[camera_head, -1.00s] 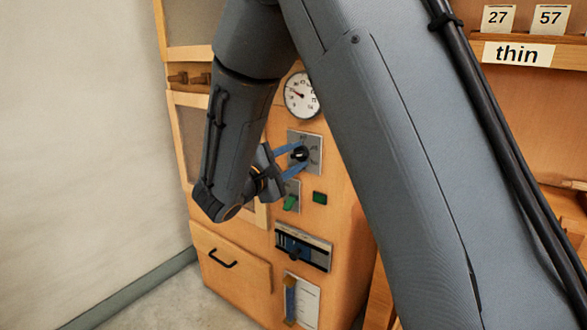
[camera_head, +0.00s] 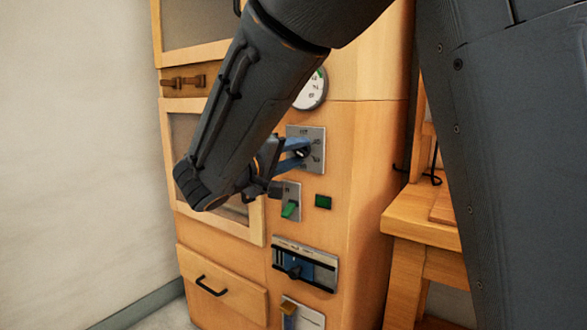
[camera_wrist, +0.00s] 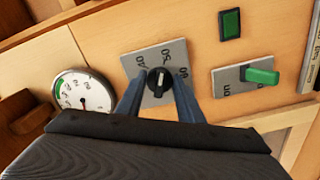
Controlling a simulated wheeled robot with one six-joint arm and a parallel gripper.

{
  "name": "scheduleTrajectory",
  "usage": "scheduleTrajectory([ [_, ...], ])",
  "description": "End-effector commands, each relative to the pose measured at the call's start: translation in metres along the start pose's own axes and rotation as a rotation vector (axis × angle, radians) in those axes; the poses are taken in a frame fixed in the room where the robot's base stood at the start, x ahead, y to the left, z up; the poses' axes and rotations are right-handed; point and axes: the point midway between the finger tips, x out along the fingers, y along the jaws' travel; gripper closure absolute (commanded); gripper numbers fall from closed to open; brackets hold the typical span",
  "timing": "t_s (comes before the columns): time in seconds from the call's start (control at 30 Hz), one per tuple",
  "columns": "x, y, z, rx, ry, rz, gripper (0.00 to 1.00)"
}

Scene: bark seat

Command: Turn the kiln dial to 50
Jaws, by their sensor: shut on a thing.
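The kiln dial is a round black knob with a pale pointer mark, seen in the wrist view (camera_wrist: 158,82) on a grey numbered plate (camera_wrist: 142,58). The plate also shows in the head view (camera_head: 312,134). My gripper (camera_wrist: 157,92) has its blue fingers on either side of the knob and is shut on it. In the head view my gripper (camera_head: 298,152) reaches the plate from the left and its fingers cover most of the knob. The numbers are turned and small, so I cannot tell the exact setting.
A round gauge (camera_wrist: 84,94) sits beside the dial plate. A green switch (camera_head: 290,209) and a green lamp (camera_head: 323,201) are just below the dial. A slider panel (camera_head: 306,265) is lower down. A wooden bench (camera_head: 425,220) stands at the right.

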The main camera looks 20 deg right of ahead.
Motion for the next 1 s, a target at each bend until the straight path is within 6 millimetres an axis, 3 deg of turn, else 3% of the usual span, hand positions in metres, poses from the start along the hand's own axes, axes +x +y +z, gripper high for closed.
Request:
scheduleTrajectory([
  [0.8, 0.0002, -0.0014, 0.0018, 0.107, -0.005, -0.001, 0.89],
  [0.83, 0.0002, -0.0014, 0.0018, 0.107, -0.005, -0.001, 0.63],
  [0.9, 0.0002, -0.0013, 0.0016, 0.107, -0.004, -0.001, 0.51],
  [1.0, -0.0001, -0.0012, 0.001, 0.107, -0.003, -0.001, 0.49],
])
